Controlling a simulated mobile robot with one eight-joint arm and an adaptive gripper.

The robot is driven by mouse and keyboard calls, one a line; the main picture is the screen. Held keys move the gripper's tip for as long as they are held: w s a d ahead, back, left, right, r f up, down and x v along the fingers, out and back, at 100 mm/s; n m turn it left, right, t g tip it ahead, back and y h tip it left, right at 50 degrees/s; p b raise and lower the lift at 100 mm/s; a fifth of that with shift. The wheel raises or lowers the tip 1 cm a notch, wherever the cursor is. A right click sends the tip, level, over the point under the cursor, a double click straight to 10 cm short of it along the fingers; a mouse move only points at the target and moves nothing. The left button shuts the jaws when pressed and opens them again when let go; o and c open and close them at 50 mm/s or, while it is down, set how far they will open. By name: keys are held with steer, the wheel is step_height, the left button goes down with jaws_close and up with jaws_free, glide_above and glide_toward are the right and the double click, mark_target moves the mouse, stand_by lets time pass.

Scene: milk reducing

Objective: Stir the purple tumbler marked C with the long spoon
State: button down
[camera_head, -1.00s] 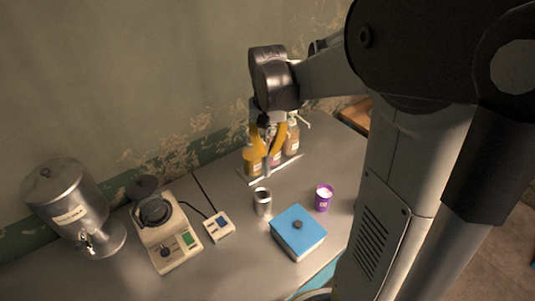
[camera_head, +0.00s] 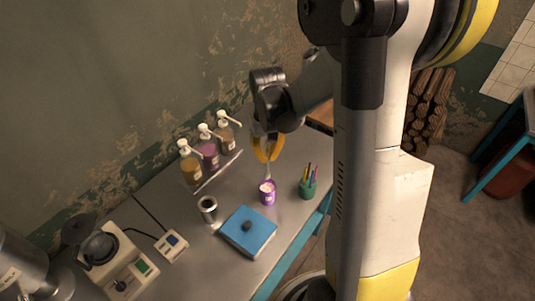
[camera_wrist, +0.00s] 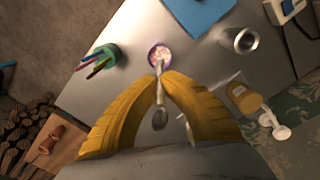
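The purple tumbler (camera_head: 267,196) stands on the metal counter with pale contents and a small label I cannot read. It also shows in the wrist view (camera_wrist: 152,58). My gripper (camera_head: 267,158) has yellow fingers closed around the long spoon (camera_head: 268,172), directly above the tumbler. In the wrist view the fingertips (camera_wrist: 162,76) meet on the spoon (camera_wrist: 159,98), and its wide oval end is between the fingers. The spoon's other end points down at the tumbler's mouth. I cannot tell whether it is inside or just above it.
A green pen cup (camera_head: 308,188) stands right of the tumbler, a blue lidded box (camera_head: 248,231) to its lower left. A metal cup (camera_head: 208,209) and several pump bottles (camera_head: 208,152) stand further left. A scale (camera_head: 172,244) and a cream appliance (camera_head: 118,265) are at lower left.

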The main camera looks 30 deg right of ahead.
mark_target(267, 173)
steer(key=shift+f+b, duration=3.85)
steer(key=shift+f, duration=1)
steer(key=shift+a, duration=0.15)
